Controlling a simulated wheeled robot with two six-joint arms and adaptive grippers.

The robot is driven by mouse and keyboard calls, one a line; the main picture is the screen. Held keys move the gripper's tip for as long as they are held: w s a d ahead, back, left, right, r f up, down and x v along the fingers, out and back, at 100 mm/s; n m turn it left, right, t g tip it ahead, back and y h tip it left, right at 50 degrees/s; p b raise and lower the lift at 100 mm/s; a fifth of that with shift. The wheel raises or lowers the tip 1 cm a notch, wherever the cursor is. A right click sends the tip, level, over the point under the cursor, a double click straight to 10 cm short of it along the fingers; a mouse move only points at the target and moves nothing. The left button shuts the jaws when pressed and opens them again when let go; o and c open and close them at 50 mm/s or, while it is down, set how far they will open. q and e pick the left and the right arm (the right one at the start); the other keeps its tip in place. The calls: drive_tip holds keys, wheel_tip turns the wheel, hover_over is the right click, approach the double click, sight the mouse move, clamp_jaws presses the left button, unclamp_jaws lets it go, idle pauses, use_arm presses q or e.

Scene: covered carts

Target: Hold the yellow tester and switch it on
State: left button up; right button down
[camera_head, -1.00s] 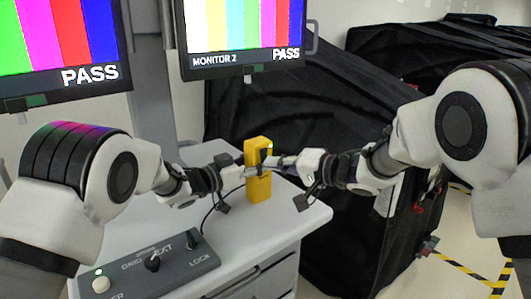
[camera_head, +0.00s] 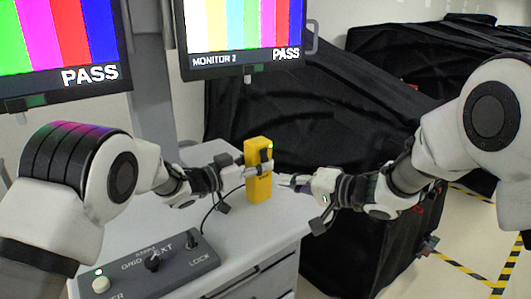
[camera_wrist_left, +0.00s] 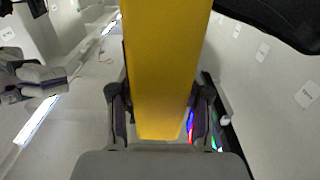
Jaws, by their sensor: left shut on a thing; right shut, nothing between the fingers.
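The yellow tester (camera_head: 258,187) stands upright on the grey cart top in the head view. A small green light shows near its top, beside a dark part on its face. My left gripper (camera_head: 257,168) is shut on the tester from the left, around its middle. In the left wrist view the tester (camera_wrist_left: 162,70) fills the centre between the two fingers (camera_wrist_left: 160,110). My right gripper (camera_head: 284,180) is shut and empty, just right of the tester and a little lower than my left gripper. A small gap seems to separate them.
A grey control box (camera_head: 180,262) with knobs, a pale button and a lit green light sits at the cart's front left. Two monitors show colour bars and PASS, including Monitor 2 (camera_head: 240,30). Black covered carts (camera_head: 330,120) stand behind and right. The cart top (camera_head: 285,222) is clear near its right edge.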

use_arm(q)
drive_tip(key=o, duration=1.4)
